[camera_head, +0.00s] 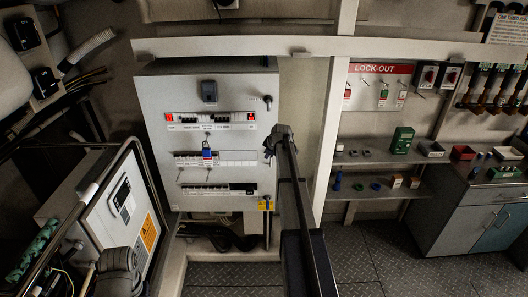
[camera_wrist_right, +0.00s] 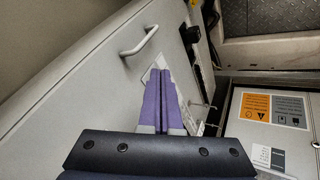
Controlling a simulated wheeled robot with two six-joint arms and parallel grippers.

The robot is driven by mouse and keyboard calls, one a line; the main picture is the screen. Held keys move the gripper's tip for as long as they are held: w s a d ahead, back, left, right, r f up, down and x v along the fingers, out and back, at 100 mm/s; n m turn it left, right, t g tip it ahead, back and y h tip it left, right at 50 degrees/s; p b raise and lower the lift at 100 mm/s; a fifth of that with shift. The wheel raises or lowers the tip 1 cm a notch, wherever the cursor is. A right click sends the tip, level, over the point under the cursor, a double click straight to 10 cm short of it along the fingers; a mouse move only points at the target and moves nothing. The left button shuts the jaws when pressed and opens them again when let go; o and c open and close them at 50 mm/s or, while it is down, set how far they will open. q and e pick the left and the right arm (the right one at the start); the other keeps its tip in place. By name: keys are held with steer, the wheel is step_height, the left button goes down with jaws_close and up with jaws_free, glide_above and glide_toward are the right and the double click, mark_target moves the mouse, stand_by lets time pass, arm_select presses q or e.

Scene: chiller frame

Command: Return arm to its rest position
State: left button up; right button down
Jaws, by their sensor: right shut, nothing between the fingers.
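My right arm rises from the bottom middle of the head view. Its dark gripper (camera_head: 272,146) is at the right edge of the grey electrical cabinet (camera_head: 223,85). In the right wrist view the two purple fingers (camera_wrist_right: 160,78) lie side by side, shut and empty. They point along a pale panel, over a white label partly hidden behind their tips. I cannot tell whether they touch it.
A blue padlock (camera_head: 207,151) hangs on the cabinet's middle breaker row. A white post (camera_head: 335,120) stands right of my right arm. Shelves with small parts (camera_head: 375,188) lie beyond it. A control box (camera_head: 122,200) is at left. A handle (camera_wrist_right: 139,41) projects in the wrist view.

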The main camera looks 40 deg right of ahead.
arm_select(q)
steer(key=shift+r+p, duration=0.35)
steer(key=shift+r, duration=0.4)
arm_select(e)
steer(key=shift+v, duration=0.95)
steer(key=shift+d, duration=0.15)
steer(key=s+a+f+g+y+b, duration=0.15)
steer(key=s+a, duration=0.25)
steer(key=a, duration=0.8)
steer(key=s+a+f+g+b, duration=0.1)
steer(key=s+a+f, duration=0.2)
steer(key=a, duration=0.8)
steer(key=s+a+f+g+y+b, duration=0.1)
steer(key=s+a+f+b, duration=0.2)
steer(key=a, duration=0.9)
arm_select(q)
step_height(320, 180, down, 7)
steer(key=b, duration=0.1)
steer(key=shift+b, duration=0.35)
arm_select(e)
steer(key=s+a+f+m+g+h, duration=0.1)
steer(key=s+a+g, duration=0.1)
steer(key=s+a, duration=0.6)
steer(key=s+a+f+m+g+h, duration=0.1)
steer(key=s+a+f+g, duration=0.1)
steer(key=s+a, duration=0.7)
steer(key=s, duration=0.6)
steer(key=shift+a+f, duration=0.3)
